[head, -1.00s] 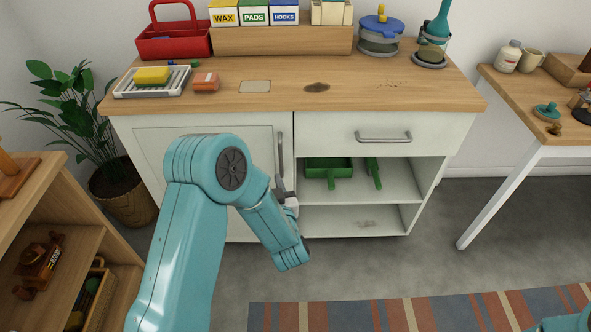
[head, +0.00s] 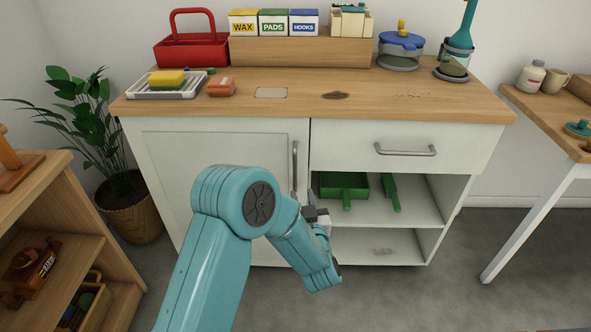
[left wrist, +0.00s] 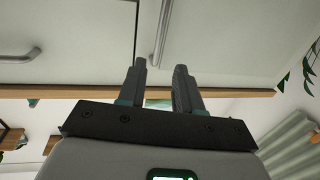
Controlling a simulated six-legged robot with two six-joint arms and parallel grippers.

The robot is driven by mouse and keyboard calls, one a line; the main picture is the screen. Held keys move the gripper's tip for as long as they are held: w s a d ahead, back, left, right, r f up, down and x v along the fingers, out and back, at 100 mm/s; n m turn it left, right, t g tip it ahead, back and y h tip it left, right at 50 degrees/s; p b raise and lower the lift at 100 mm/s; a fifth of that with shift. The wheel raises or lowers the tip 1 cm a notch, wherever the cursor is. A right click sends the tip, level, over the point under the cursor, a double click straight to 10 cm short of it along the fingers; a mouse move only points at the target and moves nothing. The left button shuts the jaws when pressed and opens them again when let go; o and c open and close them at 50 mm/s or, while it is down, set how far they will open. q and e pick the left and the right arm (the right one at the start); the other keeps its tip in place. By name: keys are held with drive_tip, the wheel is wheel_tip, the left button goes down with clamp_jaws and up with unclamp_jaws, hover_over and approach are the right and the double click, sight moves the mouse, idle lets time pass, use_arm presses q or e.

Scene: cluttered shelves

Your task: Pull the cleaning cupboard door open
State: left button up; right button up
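The white cleaning cupboard door (head: 220,165) is shut, on the left of the cupboard front. Its vertical grey bar handle (head: 295,168) is near the door's right edge. My left gripper (head: 316,213) is just right of the handle's lower part in the head view, partly hidden by my arm. In the left wrist view its two fingers (left wrist: 160,66) are apart with nothing held. The handle (left wrist: 164,30) appears there in line with the gap between them; I cannot tell whether the fingertips reach around it. My right gripper is not in view.
A drawer (head: 400,147) with a horizontal handle is right of the door, above open shelves with a green dustpan (head: 345,186). A wooden shelf unit (head: 75,240) stands at left, a side table (head: 560,115) at right. The floor (head: 420,300) in front is clear.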

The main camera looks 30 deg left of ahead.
sight(295, 168)
use_arm(q)
drive_tip(key=b+x, duration=0.1)
drive_tip(key=x, duration=1.2)
drive_tip(key=shift+w+a+b, duration=0.2)
drive_tip(key=shift+b, duration=0.15)
clamp_jaws()
